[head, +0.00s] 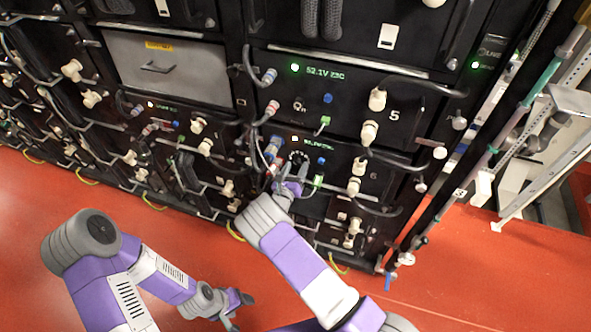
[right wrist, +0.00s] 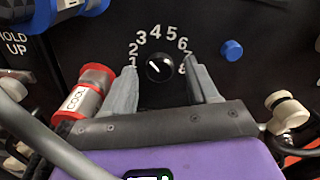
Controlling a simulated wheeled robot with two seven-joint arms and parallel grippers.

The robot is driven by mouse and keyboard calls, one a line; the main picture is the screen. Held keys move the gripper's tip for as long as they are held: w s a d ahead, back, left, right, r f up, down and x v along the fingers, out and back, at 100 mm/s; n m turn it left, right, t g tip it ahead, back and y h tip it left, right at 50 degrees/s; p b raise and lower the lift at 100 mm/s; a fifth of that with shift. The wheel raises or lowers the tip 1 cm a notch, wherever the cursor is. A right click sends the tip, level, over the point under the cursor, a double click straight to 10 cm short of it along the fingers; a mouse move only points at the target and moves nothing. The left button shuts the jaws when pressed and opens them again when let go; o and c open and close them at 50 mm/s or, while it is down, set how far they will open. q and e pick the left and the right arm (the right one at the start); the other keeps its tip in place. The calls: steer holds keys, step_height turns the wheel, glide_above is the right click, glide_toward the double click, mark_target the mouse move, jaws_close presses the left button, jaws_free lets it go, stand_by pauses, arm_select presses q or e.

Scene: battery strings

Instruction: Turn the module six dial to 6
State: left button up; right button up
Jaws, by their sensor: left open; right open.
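The dial (right wrist: 160,67) is a round black knob inside an arc of white numbers 1 to 8. Its white mark slants to the upper left, on the low-number side; the exact number is hard to tell. In the head view the dial (head: 297,157) is on the black module below the one marked 5. My right gripper (right wrist: 163,88) is open, with its grey fingertips on either side of the dial's lower part; I cannot tell if they touch it. It also shows in the head view (head: 289,174). My left gripper (head: 238,306) is open and empty, low over the red floor.
A blue button (right wrist: 232,50) is right of the dial. A red-ringed connector (right wrist: 86,92) is close to the left finger, and a pale connector (right wrist: 288,110) is at the right. Cables and handles crowd the rack front. The red floor (head: 480,270) is clear at the right.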

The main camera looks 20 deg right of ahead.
steer(key=shift+w+d, duration=0.1)
steer(key=c, duration=1)
steer(key=shift+c, duration=0.2)
steer(key=shift+m, duration=0.4)
steer(key=m+b, duration=0.1)
steer(key=m, duration=0.3)
steer(key=shift+f+m, duration=0.15)
steer(key=shift+m, duration=0.15)
steer(key=m+b, duration=0.2)
steer(key=m, duration=0.2)
steer(key=m+b, duration=0.2)
steer(key=m, duration=0.2)
steer(key=shift+m+b, duration=0.3)
steer(key=shift+m, duration=0.1)
steer(key=shift+a+m+b, duration=0.2)
steer(key=shift+m+b, duration=1)
steer(key=shift+m, duration=0.6)
